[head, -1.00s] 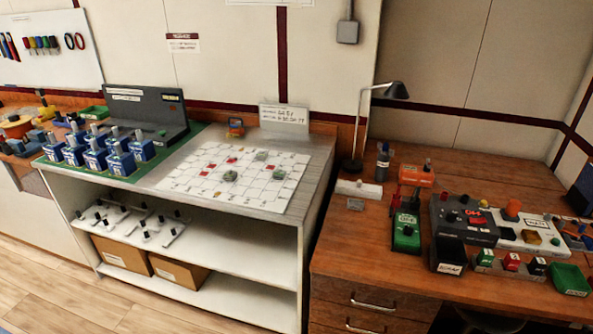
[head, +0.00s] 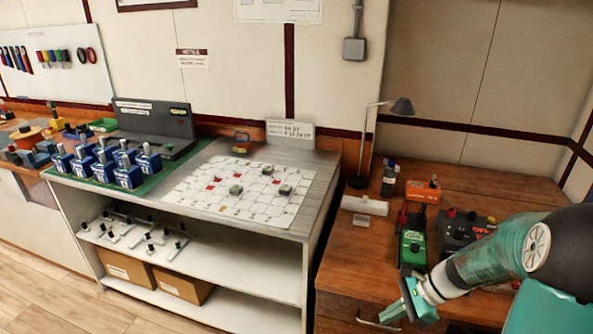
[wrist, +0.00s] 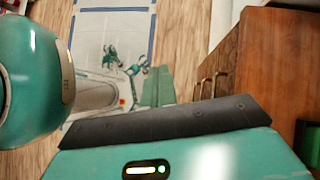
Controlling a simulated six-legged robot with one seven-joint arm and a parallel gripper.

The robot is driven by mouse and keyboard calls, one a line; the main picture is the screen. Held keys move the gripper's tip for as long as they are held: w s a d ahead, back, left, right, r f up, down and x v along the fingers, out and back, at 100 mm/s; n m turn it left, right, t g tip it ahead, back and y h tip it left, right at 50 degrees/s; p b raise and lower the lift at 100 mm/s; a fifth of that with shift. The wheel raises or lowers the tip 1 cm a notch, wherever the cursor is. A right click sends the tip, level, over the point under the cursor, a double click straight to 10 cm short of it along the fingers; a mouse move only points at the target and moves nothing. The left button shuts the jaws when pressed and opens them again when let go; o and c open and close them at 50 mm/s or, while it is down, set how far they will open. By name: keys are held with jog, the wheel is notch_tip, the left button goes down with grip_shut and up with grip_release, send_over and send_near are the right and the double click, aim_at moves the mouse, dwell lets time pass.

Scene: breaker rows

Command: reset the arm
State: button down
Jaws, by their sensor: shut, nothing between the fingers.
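My gripper (head: 396,309) is teal and hangs at the lower right of the head view, at the front edge of the wooden desk (head: 345,262). It is shut and empty, and touches no object that I can make out. My teal arm reaches in from the right and hides part of the desk and the things on it. In the wrist view, a dark bar and teal parts of my own arm fill the foreground. The wooden floor (wrist: 190,60) and the desk's drawer front (wrist: 232,82) lie beyond them.
Several blue breakers (head: 104,174) stand on a green mat on the white bench, beside a white grid sheet (head: 215,208). A desk lamp (head: 402,106), a bottle (head: 389,178) and a green device (head: 413,240) are on the desk. The floor at lower left is clear.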

jog(key=s+a+r+n+t+h, duration=0.2)
jog(key=s+a+r+n+h, duration=0.1)
jog(key=s+r+n, duration=0.4)
jog(key=s+a+r+n+t+h, duration=0.3)
jog(key=s+r+n+h, duration=0.2)
jog(key=s+r+n, duration=0.3)
jog(key=shift+a+r+n, duration=0.25)
jog(key=shift+r+n, duration=1.25)
jog(key=shift+r, duration=1.25)
